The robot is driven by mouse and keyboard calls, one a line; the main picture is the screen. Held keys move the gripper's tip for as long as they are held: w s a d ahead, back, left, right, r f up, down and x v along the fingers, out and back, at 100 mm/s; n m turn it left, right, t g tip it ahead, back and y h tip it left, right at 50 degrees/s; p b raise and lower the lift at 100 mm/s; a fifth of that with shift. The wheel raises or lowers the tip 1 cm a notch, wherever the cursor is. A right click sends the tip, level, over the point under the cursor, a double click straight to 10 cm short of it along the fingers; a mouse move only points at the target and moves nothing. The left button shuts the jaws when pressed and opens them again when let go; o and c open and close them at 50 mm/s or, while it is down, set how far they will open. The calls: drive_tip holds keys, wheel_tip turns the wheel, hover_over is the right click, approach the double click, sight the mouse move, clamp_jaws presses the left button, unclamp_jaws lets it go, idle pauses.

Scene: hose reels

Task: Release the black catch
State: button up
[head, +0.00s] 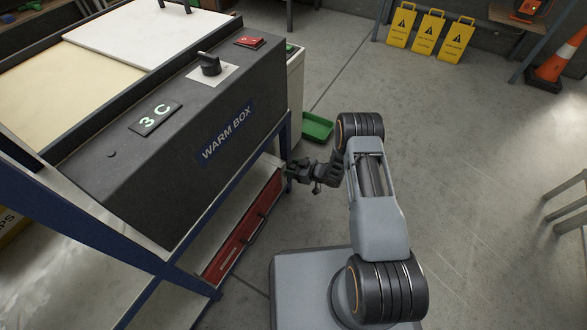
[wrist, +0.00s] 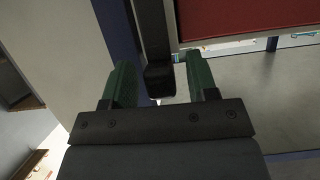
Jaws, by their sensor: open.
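A black block-ended bar, which looks like the black catch (wrist: 159,80), shows in the wrist view beside a red panel. Its end lies between the two green fingers of my gripper (wrist: 160,76). The gripper is open, with a gap visible on each side of the bar; I cannot tell how deep the bar sits between them. In the head view my gripper (head: 290,172) is at the right end of the red drawer front (head: 245,228), under the warm box. The catch cannot be made out there.
The dark warm box (head: 190,135) sits on a blue frame (head: 170,270) close to the left of my arm. A green tray (head: 316,127) lies on the floor behind the gripper. Yellow caution signs (head: 428,33) stand at the back. The floor to the right is mostly clear.

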drive_tip(key=p+v, duration=0.4)
drive_tip(key=v, duration=0.9)
drive_tip(key=shift+s+d, duration=0.25)
drive_tip(key=shift+r+p, duration=0.15)
drive_tip(key=shift+p, duration=0.15)
